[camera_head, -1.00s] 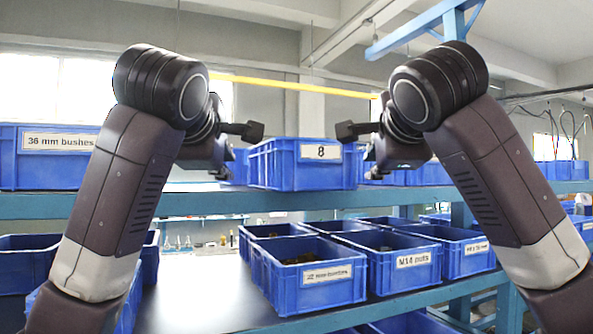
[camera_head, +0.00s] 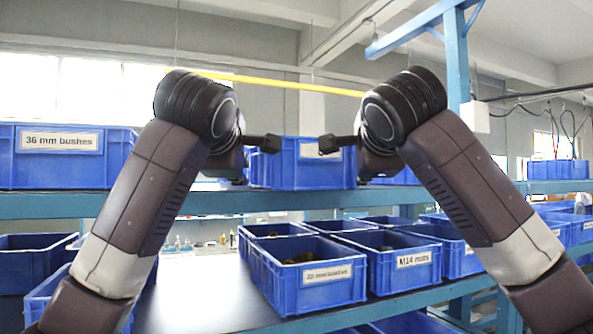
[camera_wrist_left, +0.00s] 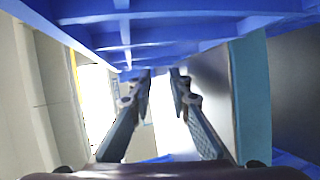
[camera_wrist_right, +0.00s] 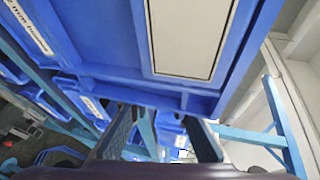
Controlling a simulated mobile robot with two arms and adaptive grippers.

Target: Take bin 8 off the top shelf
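Bin 8 is a blue bin (camera_head: 290,172) with a white label, standing on the top shelf in the head view. My right gripper's finger covers part of the label, so the number is hidden now. My left gripper (camera_head: 268,143) is at the bin's left side, and my right gripper (camera_head: 328,145) is in front of its label, right of centre. In the left wrist view the left fingers (camera_wrist_left: 160,80) are apart beneath ribbed blue plastic (camera_wrist_left: 150,35). In the right wrist view the right fingers (camera_wrist_right: 163,122) are apart below the bin's labelled face (camera_wrist_right: 110,45). Contact is unclear.
A bin labelled 36 mm bushes (camera_head: 60,170) stands left on the top shelf (camera_head: 60,205). A blue post (camera_head: 455,60) rises at the right.

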